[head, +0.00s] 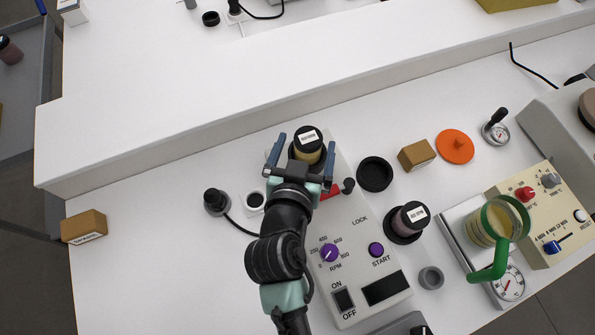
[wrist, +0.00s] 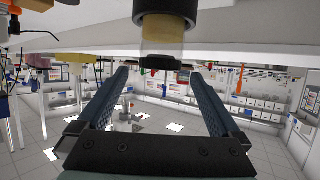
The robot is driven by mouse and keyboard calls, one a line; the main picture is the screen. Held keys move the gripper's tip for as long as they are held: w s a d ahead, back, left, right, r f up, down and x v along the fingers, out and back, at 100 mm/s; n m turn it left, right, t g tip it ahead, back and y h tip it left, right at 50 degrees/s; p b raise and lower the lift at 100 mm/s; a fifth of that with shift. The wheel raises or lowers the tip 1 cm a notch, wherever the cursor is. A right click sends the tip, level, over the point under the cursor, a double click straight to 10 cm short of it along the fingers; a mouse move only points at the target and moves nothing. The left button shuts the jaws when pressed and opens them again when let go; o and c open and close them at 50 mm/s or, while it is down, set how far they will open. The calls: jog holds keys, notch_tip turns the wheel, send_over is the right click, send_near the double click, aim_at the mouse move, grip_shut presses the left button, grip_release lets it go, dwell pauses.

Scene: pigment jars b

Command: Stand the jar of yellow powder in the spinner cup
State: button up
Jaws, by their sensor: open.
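The jar of yellow powder (head: 307,156) has a black lid with a white label. It stands upright at the far end of the pale spinner machine (head: 350,240). In the wrist view, which is upside down, the jar (wrist: 162,35) has its foot inside a wide black cup (wrist: 165,6), seemingly the spinner cup. From above this cup is mostly hidden by the jar and gripper. My gripper (head: 303,153) is open, with one blue finger on each side of the jar. The fingers (wrist: 158,74) show gaps to the jar in the wrist view.
Right of the machine are an empty black ring (head: 375,174), a brownish jar (head: 411,217) in a black holder, a cardboard box (head: 416,154) and an orange disc (head: 455,146). A green-handled jug (head: 497,222) stands on a scale. A raised white ledge (head: 200,140) runs behind.

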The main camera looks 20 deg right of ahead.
jog(key=b+v, duration=0.2)
jog(key=v, duration=0.7)
jog(key=shift+r, duration=0.1)
jog(key=w+a+r+n+t+y, duration=0.15)
jog(key=w+r+t, duration=0.35)
jog(key=r, duration=0.7)
jog(key=w+a+r+n+t+y, duration=0.1)
jog(key=w+a+r+t, duration=0.15)
jog(key=w+r, duration=0.6)
jog(key=s+a+r+n+t+y, duration=0.1)
jog(key=s+r+t, duration=0.1)
jog(key=r, duration=0.7)
jog(key=s+a+r+n+t+y, duration=0.1)
jog(key=s+r+t+y, duration=0.1)
jog(key=r, duration=0.8)
jog(key=s+a+r+n+t+y, duration=0.1)
jog(key=s+r+t, duration=0.3)
jog(key=r, duration=0.6)
jog(key=shift+s+a+n+y, duration=0.35)
jog(key=shift+s+a+n, duration=0.1)
jog(key=shift+a, duration=0.05)
jog(key=shift+f+t, duration=0.1)
jog(key=shift+t, duration=0.15)
jog(key=shift+c, duration=0.3)
